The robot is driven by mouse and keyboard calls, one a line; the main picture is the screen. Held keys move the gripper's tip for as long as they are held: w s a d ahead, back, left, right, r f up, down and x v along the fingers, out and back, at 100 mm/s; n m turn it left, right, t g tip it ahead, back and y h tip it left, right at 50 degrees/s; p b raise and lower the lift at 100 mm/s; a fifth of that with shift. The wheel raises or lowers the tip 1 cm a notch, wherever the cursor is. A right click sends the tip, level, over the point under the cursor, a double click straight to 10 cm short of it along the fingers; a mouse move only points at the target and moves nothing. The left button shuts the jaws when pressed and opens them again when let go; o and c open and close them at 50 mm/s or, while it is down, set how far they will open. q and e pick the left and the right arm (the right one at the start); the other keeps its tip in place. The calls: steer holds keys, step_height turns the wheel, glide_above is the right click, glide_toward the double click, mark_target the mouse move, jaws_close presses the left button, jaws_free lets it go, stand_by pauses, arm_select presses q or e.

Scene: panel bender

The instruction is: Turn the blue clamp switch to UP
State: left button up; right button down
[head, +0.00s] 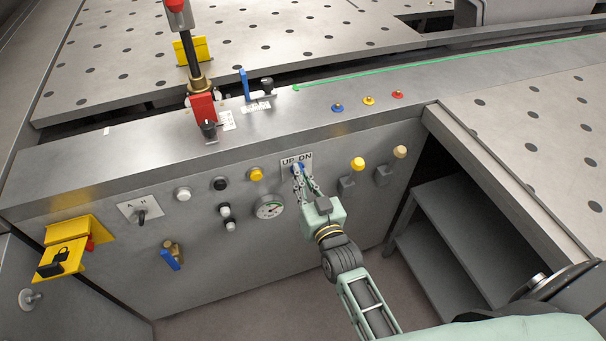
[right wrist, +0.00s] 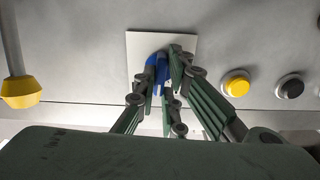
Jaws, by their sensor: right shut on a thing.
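The blue clamp switch (head: 296,167) sits on the front panel, on a white plate marked UP and DN (head: 290,161). My right gripper (head: 301,176) reaches up to it from below, its fingers closed around the knob. In the right wrist view the blue knob (right wrist: 155,72) stands between the fingers (right wrist: 164,74), against the white plate (right wrist: 136,45). The fingers hide part of the knob and the plate, so I cannot tell for sure which way it points. My left gripper is in neither view.
A blue-handled valve (head: 171,259) and a yellow bracket (head: 74,231) protrude farther left. An open shelf (head: 455,220) lies right.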

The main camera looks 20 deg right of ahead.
steer(key=shift+n+p, duration=0.85)
steer(key=shift+n, duration=2.45)
steer(key=c, duration=1.8)
jaws_free()
steer(key=shift+c, duration=0.2)
steer(key=s, duration=1.2)
